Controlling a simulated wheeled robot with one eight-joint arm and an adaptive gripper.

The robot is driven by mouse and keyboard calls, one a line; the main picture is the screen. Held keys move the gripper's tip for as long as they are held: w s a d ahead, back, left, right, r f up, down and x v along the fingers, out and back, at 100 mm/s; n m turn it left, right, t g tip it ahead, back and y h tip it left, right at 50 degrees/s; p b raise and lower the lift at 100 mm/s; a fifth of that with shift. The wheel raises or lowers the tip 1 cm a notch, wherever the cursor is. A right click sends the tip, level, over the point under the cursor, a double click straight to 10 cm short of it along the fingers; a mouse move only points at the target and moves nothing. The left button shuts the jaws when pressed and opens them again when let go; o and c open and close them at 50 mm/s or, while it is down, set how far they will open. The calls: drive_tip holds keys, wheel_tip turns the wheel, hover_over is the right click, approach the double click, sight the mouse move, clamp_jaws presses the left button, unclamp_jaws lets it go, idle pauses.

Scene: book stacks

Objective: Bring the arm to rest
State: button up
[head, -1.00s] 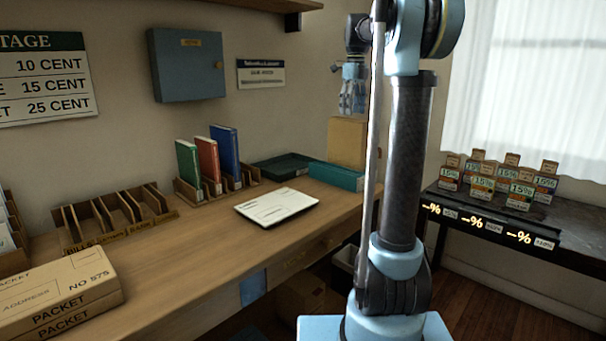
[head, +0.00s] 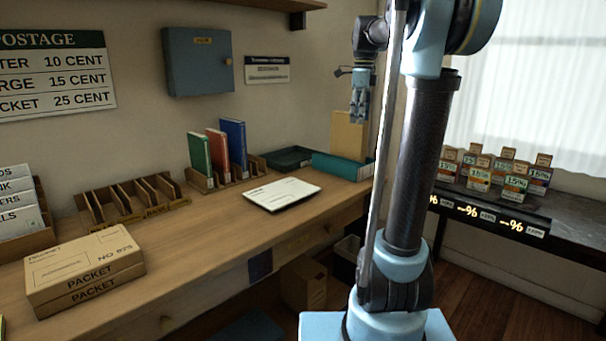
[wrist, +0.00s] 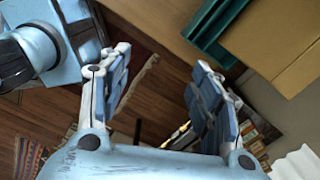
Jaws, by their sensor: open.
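My gripper (head: 360,106) hangs fingers-down at the upper middle of the head view, in front of the back wall and above the far right end of the desk. In the wrist view my gripper (wrist: 158,105) shows its two fingers well apart with nothing between them; the floor shows through the gap. My arm stands upright at the right of the head view, folded at the top so that the gripper hangs behind and left of it.
Below the gripper are a tan box (head: 349,132) and a teal binder (head: 342,166). The desk (head: 225,240) also holds a clipboard (head: 282,193), three books (head: 218,152) in a rack and stacked packets (head: 85,268). A dark table (head: 580,222) with price tags stands right.

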drive_tip(key=s+f+n+t, duration=0.2)
drive_tip(key=s+f+n, duration=2)
drive_tip(key=s+f, duration=0.9)
drive_tip(key=shift+s+f+n, duration=0.25)
drive_tip(key=shift+f+n, duration=0.15)
drive_tip(key=shift+a, duration=0.1)
